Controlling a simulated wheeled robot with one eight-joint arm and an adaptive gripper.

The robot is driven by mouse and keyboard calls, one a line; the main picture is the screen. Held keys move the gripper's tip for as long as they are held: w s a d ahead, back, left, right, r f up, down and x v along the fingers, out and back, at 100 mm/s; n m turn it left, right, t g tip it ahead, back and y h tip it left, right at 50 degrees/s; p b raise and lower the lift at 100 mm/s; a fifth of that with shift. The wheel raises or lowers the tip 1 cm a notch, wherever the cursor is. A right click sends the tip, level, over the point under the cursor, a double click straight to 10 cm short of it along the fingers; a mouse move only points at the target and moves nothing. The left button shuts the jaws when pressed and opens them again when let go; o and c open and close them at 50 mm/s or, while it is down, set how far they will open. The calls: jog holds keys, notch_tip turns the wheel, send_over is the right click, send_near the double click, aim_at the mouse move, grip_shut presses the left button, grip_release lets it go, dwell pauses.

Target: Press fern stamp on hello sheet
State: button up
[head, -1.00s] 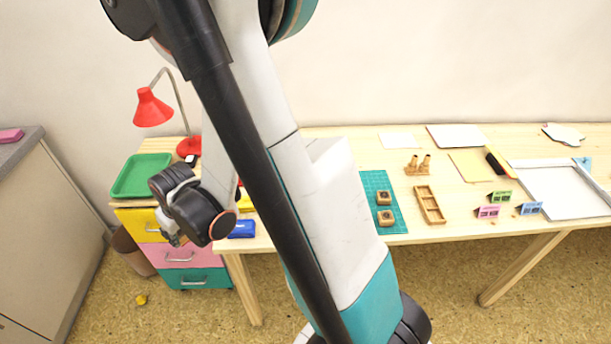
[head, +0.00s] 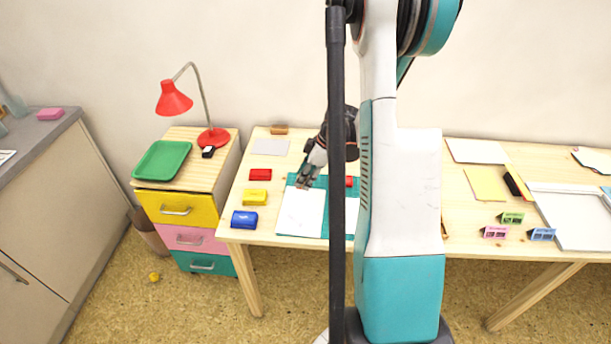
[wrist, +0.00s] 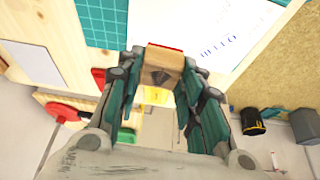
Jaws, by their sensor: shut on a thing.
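My gripper (wrist: 157,88) is shut on a small wooden block stamp (wrist: 163,62) with a dark mark on its side and a red edge. The mark is too small to read as a fern. In the head view my gripper (head: 306,183) is over the teal mat (head: 285,234), near the back edge of the left white sheet (head: 300,212); the stamp cannot be made out there. The wrist view shows a white sheet with HELLO lettering (wrist: 220,45), just beyond the stamp. It appears to be that left sheet. I cannot tell any contact.
Red (head: 260,174), yellow (head: 257,197) and blue (head: 244,220) blocks, likely inkpads, line the table's left side. A second white sheet (head: 352,214) is partly hidden by my arm. A red lamp (head: 174,98) and green tray (head: 162,160) stand on the drawer unit.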

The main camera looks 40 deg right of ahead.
jog(key=shift+f+b, duration=1.6)
jog(key=shift+f, duration=1.4)
jog(key=shift+f+b, duration=0.55)
jog(key=shift+b, duration=0.1)
dwell(0.4)
jog(key=shift+r, duration=0.15)
jog(key=shift+r, duration=0.4)
jog(key=shift+r+p, duration=0.2)
jog(key=shift+p, duration=0.15)
jog(key=shift+r+p, duration=1.6)
jog(key=shift+r, duration=1.05)
